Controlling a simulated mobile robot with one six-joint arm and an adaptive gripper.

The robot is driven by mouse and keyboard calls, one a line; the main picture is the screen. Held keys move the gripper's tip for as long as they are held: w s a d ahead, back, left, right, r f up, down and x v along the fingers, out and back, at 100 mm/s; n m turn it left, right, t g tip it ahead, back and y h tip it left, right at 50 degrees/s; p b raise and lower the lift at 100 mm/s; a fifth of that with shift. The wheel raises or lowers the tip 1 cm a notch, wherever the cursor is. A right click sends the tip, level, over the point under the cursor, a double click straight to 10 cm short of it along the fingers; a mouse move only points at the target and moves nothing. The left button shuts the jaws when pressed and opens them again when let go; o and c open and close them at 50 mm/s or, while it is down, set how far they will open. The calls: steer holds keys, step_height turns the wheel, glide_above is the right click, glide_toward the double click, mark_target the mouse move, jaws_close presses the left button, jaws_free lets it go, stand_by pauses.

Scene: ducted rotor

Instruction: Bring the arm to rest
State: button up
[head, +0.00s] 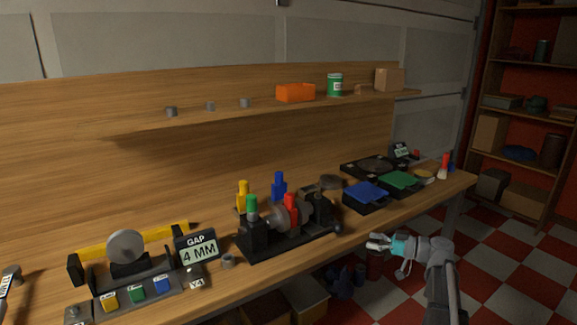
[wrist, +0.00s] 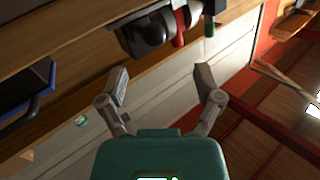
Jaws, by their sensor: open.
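My gripper (head: 376,241) is in front of the workbench (head: 350,226), low near its front edge, to the right of the black rotor rig. My grey arm (head: 440,270) reaches in from the lower right. In the wrist view my gripper (wrist: 161,84) shows two grey fingers spread apart with nothing between them. No held object shows in either view.
The rotor rig (head: 285,225) with coloured knobs stands on the bench, left of the blue tray (head: 366,194) and green tray (head: 400,182). A gap display (head: 197,250) stands further left. A shelf (head: 220,110) runs above. The checkered floor (head: 500,265) at right looks clear.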

steer(key=s+a+f+m+g+h, duration=0.4)
steer(key=s+a+f+g+h, duration=0.1)
steer(key=a+f, duration=0.45)
steer(key=s+a+f+m+g+h, duration=0.3)
steer(key=s+f+m+h, duration=0.4)
steer(key=s+h, duration=0.45)
step_height(320, 180, up, 22)
steer(key=p, duration=2.3)
steer(key=shift+n+y, duration=0.3)
steer(key=shift+y, duration=0.15)
steer(key=shift+a, duration=0.1)
steer(key=c, duration=0.4)
